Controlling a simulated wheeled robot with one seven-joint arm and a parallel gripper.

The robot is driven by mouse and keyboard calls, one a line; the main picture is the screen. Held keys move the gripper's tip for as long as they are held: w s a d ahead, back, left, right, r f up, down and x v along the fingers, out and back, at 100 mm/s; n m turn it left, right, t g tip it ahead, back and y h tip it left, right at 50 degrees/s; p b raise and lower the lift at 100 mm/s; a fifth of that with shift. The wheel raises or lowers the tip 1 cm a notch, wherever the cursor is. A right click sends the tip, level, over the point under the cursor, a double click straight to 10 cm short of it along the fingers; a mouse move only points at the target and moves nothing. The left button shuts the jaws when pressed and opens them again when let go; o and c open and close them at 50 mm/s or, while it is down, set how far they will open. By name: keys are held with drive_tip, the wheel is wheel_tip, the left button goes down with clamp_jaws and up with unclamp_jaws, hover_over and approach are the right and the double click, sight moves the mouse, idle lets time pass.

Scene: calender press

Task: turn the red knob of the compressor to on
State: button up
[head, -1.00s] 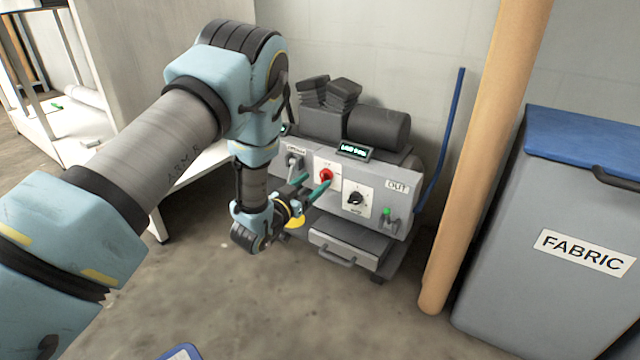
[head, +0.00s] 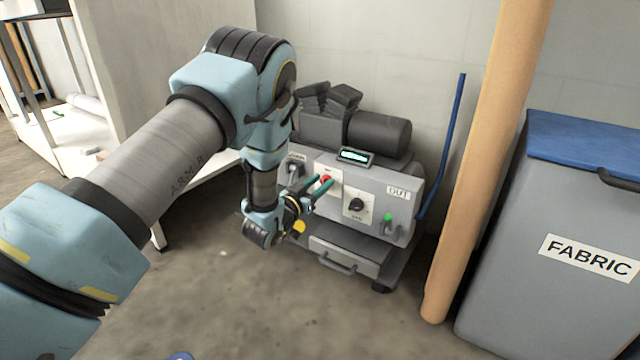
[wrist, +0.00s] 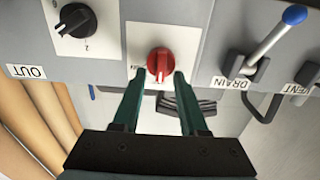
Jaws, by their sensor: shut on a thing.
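The compressor (head: 400,185) is a grey box unit on the floor against the wall. Its red knob (head: 325,179) sits on a white plate on the front panel, partly hidden by my gripper in the head view. In the wrist view, which is upside down, the red knob (wrist: 160,62) shows between the two green fingertips. My gripper (wrist: 159,77) is shut on the red knob, one finger on each side. My gripper (head: 322,187) reaches the panel from the front left in the head view. The knob's setting is not clearly readable.
A black dial (head: 357,204) sits right of the red knob, and a green-tipped lever (head: 389,218) beyond it. A blue-tipped lever (wrist: 270,40) marked DRAIN is close by. An orange-brown post (head: 480,170) and a grey FABRIC bin (head: 530,215) stand right.

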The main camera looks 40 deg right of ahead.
clamp_jaws()
drive_tip(key=shift+s+d+f+m+p, duration=0.15)
drive_tip(key=shift+m+p, duration=0.6)
drive_tip(key=shift+m, duration=1.55)
drive_tip(key=shift+s+a+f+m+p, duration=0.2)
drive_tip(key=shift+m+p, duration=0.55)
drive_tip(key=shift+m, duration=1.55)
drive_tip(key=shift+s+d+f+m+p, duration=0.2)
drive_tip(key=shift+m+p, duration=0.55)
drive_tip(key=shift+m, duration=1.55)
drive_tip(key=o, duration=0.7)
unclamp_jaws()
drive_tip(key=shift+r, duration=0.1)
